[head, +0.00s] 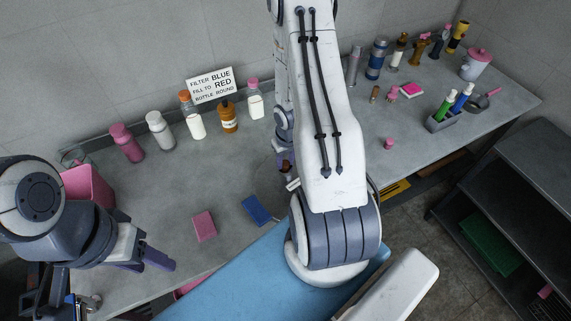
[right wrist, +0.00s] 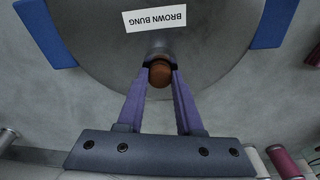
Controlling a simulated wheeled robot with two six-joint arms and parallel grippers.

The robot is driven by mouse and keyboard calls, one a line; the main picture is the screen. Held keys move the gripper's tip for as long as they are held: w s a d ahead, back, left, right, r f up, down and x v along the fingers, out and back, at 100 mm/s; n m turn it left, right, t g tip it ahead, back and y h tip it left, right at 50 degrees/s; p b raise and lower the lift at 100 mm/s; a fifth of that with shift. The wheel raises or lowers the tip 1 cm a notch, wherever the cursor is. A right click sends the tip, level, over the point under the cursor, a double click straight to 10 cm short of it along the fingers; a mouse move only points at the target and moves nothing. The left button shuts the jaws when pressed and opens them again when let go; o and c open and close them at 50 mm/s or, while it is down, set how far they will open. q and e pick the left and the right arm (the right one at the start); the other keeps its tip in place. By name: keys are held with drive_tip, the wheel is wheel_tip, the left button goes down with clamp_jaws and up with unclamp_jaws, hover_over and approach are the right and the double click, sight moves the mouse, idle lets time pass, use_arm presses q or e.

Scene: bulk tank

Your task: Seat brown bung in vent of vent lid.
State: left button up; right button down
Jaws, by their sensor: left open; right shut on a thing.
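The brown bung (right wrist: 160,73) is between the fingertips of my right gripper (right wrist: 159,80), which is shut on it in the right wrist view. The vent lid (right wrist: 215,65) is a large grey disc below it, with a white label reading "BROWN BUNG". A dark round vent (right wrist: 157,47) shows just beyond the bung. The bung overlaps it in the picture; I cannot tell whether it touches or is inside. In the head view my right arm hides most of the lid and gripper. My left gripper (head: 148,258) is open and empty at the lower left.
A pink sponge (head: 204,226) and a blue block (head: 257,210) lie on the grey counter (head: 165,205). Several bottles and a sign (head: 211,84) line the wall. A grey caddy (head: 441,122) and a pink-lidded jar (head: 476,66) stand at right. Blue pieces (right wrist: 45,32) flank the lid.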

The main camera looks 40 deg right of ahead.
sight(288, 171)
drive_tip(key=c, duration=0.6)
unclamp_jaws()
drive_tip(key=shift+o, duration=0.2)
drive_tip(key=shift+r, duration=0.1)
wheel_tip(288, 171, up, 12)
drive_tip(key=s+p, duration=0.2)
drive_tip(key=p, duration=0.7)
drive_tip(key=w+a+r+n, duration=0.2)
drive_tip(key=a+r+n, duration=0.3)
drive_tip(key=a+r, duration=1.15)
drive_tip(key=s+a+r+n, duration=0.2)
drive_tip(key=s+a+r, duration=0.1)
drive_tip(key=s+a, duration=0.4)
drive_tip(key=s+a+r+n+g+y, duration=0.1)
drive_tip(key=s+a+r+n, duration=0.2)
drive_tip(key=s+a, duration=0.4)
drive_tip(key=shift+s+a+r, duration=0.2)
drive_tip(key=shift+s+r, duration=0.55)
drive_tip(key=shift+s, duration=0.35)
